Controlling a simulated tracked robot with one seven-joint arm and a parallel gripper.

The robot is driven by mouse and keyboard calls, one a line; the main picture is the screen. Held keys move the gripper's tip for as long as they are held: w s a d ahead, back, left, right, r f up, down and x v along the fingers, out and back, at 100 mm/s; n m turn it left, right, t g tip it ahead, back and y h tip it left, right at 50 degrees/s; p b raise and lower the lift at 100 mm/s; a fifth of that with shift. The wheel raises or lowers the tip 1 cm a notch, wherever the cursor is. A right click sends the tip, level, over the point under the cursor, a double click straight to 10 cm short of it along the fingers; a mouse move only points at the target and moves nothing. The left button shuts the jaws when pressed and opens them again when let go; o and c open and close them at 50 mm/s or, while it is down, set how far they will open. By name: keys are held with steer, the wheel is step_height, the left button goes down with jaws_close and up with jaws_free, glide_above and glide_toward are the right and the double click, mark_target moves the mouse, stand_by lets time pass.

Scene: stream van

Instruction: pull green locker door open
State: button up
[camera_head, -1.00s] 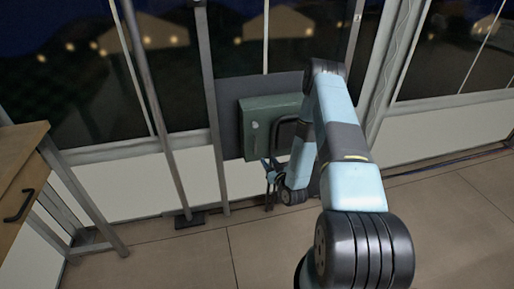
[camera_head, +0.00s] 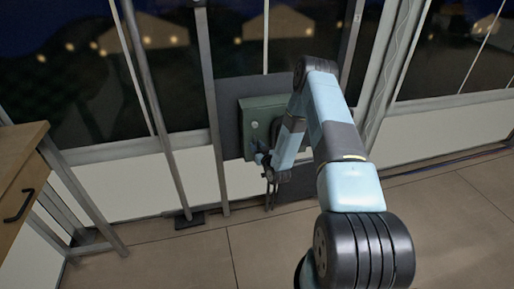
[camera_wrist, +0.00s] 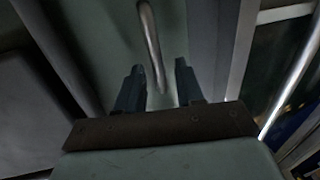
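The green locker door (camera_head: 262,112) is on a dark panel by the window wall and looks shut. My arm hides its right part in the head view. In the wrist view the green door face (camera_wrist: 105,35) fills the left and middle, with a curved metal handle (camera_wrist: 150,40) standing out from it. My gripper (camera_wrist: 157,75) is open, its two fingers apart, with the lower end of the handle between them as seen from the wrist. I cannot tell whether either finger touches it. In the head view my gripper (camera_head: 262,158) is at the door's lower edge.
The dark backing panel (camera_head: 229,120) surrounds the locker. An upright pole (camera_head: 160,110) with a dark foot stands to the left. A wooden cabinet (camera_head: 22,170) with a black handle is at the far left. The tiled floor (camera_head: 180,255) in front is clear.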

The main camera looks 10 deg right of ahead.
jaws_close()
stand_by(0.6)
